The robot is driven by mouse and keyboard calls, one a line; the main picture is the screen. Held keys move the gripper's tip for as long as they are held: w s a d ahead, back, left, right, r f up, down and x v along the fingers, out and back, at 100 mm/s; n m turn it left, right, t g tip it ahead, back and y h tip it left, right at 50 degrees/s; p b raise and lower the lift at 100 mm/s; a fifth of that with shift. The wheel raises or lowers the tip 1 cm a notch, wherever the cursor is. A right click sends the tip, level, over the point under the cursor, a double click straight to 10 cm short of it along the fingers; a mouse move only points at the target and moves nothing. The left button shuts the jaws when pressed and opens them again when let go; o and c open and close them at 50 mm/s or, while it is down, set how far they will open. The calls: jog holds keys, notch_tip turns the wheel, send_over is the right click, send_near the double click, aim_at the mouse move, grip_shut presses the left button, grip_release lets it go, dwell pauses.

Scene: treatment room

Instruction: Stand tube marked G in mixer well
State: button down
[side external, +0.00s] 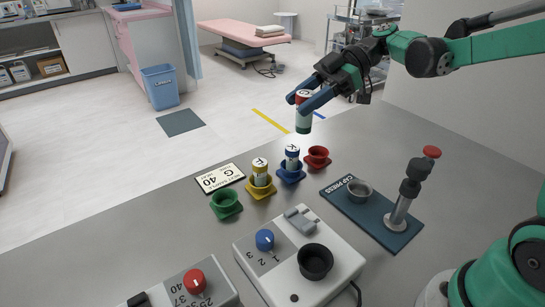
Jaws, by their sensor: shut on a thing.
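My gripper (305,98) is shut on a tube (304,120) with a red top and a white and green body. It holds the tube roughly upright, above the far edge of the bench. The letter on its top cannot be made out. A white device with a blue knob (265,240) marked 1, 2, 3 stands at the front; its round black well (315,261), which looks like the mixer well, appears empty. The held tube is well apart from it. A yellow-banded tube (260,172) and a blue-banded tube (292,157) stand in matching holders.
Empty green (226,204) and red (318,157) holders flank those tubes. A card (220,178) reads G, 40. The cap press (375,215) with its red-topped lever stands at right. A box with a red knob (195,281) is at front left.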

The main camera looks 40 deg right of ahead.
jog(key=s+a+f+n+g, duration=0.3)
jog(key=s+a, duration=0.2)
jog(key=s, duration=0.2)
jog(key=s+a+f+n+g, duration=0.2)
jog(key=s+a, duration=0.3)
jog(key=s, duration=0.3)
jog(key=shift+w+d+f, duration=0.1)
jog(key=shift+f, duration=2.9)
jog(key=shift+r, duration=0.15)
jog(key=shift+r, duration=0.6)
jog(key=shift+r, duration=0.2)
jog(key=shift+r, duration=0.6)
jog(key=shift+f, duration=1.15)
